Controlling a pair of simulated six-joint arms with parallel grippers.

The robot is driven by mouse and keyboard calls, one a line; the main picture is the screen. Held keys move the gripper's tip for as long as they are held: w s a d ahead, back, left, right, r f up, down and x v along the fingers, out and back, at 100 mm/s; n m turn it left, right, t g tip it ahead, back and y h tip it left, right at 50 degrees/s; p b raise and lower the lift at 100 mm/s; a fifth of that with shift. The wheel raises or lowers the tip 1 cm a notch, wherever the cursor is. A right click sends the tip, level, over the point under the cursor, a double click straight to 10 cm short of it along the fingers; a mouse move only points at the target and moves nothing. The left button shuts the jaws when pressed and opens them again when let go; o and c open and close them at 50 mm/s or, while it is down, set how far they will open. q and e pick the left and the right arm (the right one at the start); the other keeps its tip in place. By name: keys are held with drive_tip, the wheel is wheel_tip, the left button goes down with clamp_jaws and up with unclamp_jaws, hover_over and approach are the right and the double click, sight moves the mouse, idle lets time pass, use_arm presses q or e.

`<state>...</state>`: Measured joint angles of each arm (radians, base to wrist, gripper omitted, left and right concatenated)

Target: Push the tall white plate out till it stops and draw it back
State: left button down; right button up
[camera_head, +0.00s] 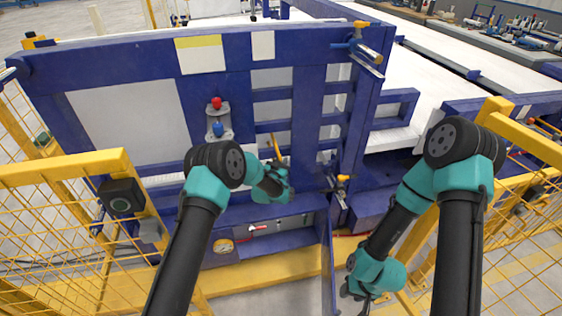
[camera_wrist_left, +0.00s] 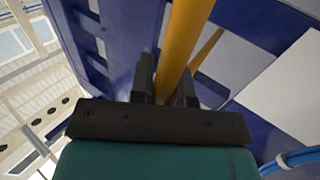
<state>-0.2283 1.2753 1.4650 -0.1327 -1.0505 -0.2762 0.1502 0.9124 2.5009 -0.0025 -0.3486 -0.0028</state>
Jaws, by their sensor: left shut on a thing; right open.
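My left gripper (camera_head: 277,178) is in front of the blue frame (camera_head: 230,45). Its fingers, seen in the left wrist view (camera_wrist_left: 165,88), are closed around a yellow bar (camera_wrist_left: 186,38). The bar shows in the head view (camera_head: 276,150) just above the gripper. White plates show in the frame, a large one (camera_head: 130,125) at left and narrower white areas (camera_head: 270,77) behind the blue bars. I cannot tell which one the bar is fixed to. A white plate (camera_wrist_left: 285,85) is also at right in the wrist view. My right gripper (camera_head: 362,288) hangs open and empty at lower right.
A fitting with red and blue knobs (camera_head: 217,122) is on the frame left of my left gripper. Yellow mesh fences (camera_head: 60,210) stand at both sides. A yellow-handled valve (camera_head: 360,42) sits at upper right.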

use_arm(q)
drive_tip(key=shift+s+d, duration=0.25)
drive_tip(key=shift+s, duration=0.8)
drive_tip(key=shift+s+d, duration=0.25)
drive_tip(key=shift+s, duration=0.8)
drive_tip(key=c, duration=1.1)
unclamp_jaws()
drive_tip(key=v, duration=1.7)
drive_tip(key=shift+s, duration=0.15)
drive_tip(key=x, duration=1.5)
drive_tip(key=shift+s+a, duration=0.1)
drive_tip(key=shift+a, duration=0.05)
